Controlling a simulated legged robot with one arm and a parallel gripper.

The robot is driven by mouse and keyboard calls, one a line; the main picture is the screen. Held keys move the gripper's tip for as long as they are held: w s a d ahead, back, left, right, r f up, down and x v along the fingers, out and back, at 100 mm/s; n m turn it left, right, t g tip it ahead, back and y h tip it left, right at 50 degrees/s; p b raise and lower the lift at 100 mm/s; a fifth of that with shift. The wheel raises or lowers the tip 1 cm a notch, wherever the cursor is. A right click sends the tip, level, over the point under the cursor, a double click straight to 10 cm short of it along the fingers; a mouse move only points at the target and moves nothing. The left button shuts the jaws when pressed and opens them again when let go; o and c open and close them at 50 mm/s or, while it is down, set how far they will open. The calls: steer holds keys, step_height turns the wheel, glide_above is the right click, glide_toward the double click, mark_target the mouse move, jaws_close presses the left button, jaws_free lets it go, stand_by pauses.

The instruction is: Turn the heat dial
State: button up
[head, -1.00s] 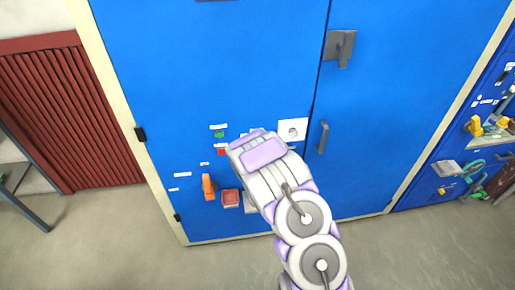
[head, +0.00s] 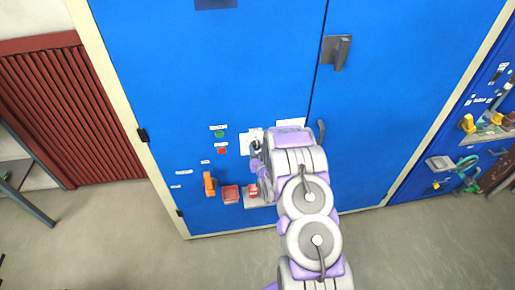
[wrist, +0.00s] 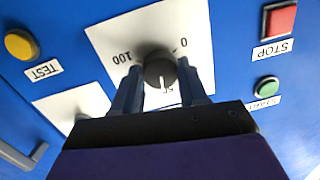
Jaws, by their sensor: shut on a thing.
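The heat dial is a round black knob with a white pointer line (wrist: 160,68), on a white scale plate (wrist: 112,33) on the blue cabinet. The marks 0 and 100 show in the wrist view, and another mark near the pointer is partly hidden. My gripper (wrist: 159,78) is shut on the knob, with one dark finger on each side. In the head view my gripper (head: 257,150) is at the white plate (head: 244,145) right of the buttons, and my wrist covers part of it.
A red STOP button (wrist: 279,18), a green START button (wrist: 265,86) and a yellow TEST button (wrist: 21,44) are around the plate. An orange handle (head: 209,184) and a red box (head: 230,194) are below. Door handles (head: 336,52) stick out at the right.

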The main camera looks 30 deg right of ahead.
steer(key=m, duration=0.4)
steer(key=shift+f+y+p, duration=0.2)
steer(key=shift+y+p, duration=0.1)
steer(key=m+t+b, duration=0.1)
steer(key=m, duration=0.4)
steer(key=shift+m, duration=0.3)
steer(key=o, duration=1.1)
steer(key=shift+w+d, duration=0.1)
steer(key=shift+d, duration=0.1)
steer(key=shift+c, duration=0.2)
steer(key=shift+a, duration=0.1)
